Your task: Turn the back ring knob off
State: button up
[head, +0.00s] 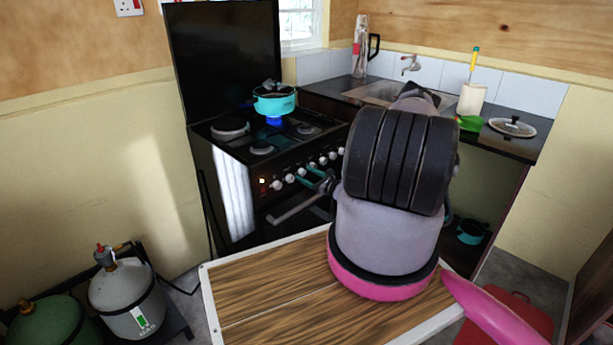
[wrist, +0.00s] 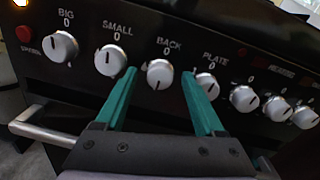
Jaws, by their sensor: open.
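The back knob (wrist: 160,73) is a white round knob under the label BACK in the wrist view. Its dark pointer mark appears turned to the lower left, away from the 0 above it. My gripper (wrist: 158,76) is open, with one teal finger on each side of this knob in the picture; I cannot tell whether they touch it. In the head view my gripper (head: 312,177) is at the stove's front panel, partly hidden by my arm.
The small knob (wrist: 109,59) and plate knob (wrist: 207,86) sit close on either side. The oven handle (head: 293,207) sticks out below the panel. A wood-topped table (head: 260,290) is in front, and gas bottles (head: 128,296) stand at left.

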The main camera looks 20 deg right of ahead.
grip_shut()
